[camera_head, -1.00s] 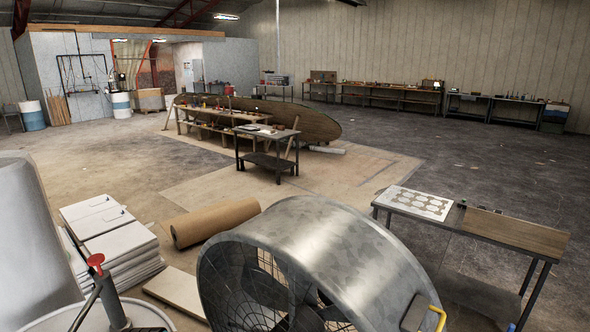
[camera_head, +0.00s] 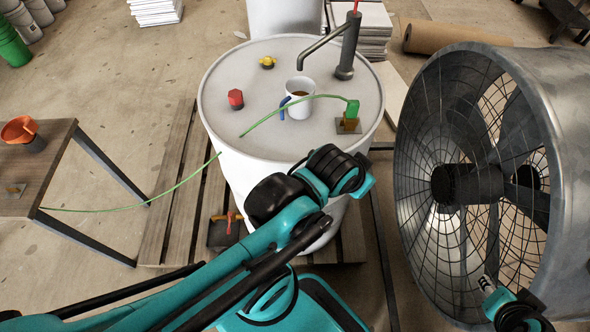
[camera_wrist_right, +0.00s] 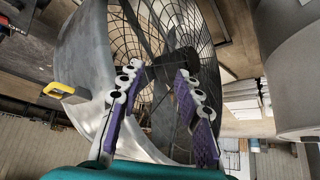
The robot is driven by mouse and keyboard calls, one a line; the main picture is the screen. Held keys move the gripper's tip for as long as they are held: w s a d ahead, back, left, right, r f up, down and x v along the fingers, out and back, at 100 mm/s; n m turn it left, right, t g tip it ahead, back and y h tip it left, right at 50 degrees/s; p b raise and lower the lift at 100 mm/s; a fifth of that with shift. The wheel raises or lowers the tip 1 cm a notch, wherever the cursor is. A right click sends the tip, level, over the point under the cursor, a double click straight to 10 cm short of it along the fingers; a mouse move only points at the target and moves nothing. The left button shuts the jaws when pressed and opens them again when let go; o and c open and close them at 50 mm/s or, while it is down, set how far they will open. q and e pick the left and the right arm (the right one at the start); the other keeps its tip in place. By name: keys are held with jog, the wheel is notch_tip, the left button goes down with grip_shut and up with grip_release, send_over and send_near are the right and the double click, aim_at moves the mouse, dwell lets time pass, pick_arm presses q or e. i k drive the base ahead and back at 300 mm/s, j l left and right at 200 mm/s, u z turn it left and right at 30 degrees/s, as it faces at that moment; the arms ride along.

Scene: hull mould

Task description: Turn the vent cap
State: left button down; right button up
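A white drum (camera_head: 222,130) stands upright in the middle of the head view. On its lid are a red faceted cap (camera_head: 236,98) at the left and a smaller yellow cap (camera_head: 267,62) further back; I cannot tell for certain which is the vent cap. Both sit on the lid with nothing touching them. My left arm crosses in front of the drum, and its gripper does not show. My right gripper (camera_wrist_right: 158,72) is open and empty in the right wrist view, its purple-padded fingers apart and facing the fan.
A grey pump (camera_head: 347,45) spouts over a mug (camera_head: 298,98) on the lid. A large drum fan (camera_head: 560,150) stands close at the right. The drum rests on a wooden pallet (camera_head: 172,185).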

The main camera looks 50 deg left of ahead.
aim_at(267, 60)
jog(key=j+u, duration=0.1)
jog(key=u, duration=1.55)
jog(key=i+l, duration=0.05)
jog(key=l, duration=0.05)
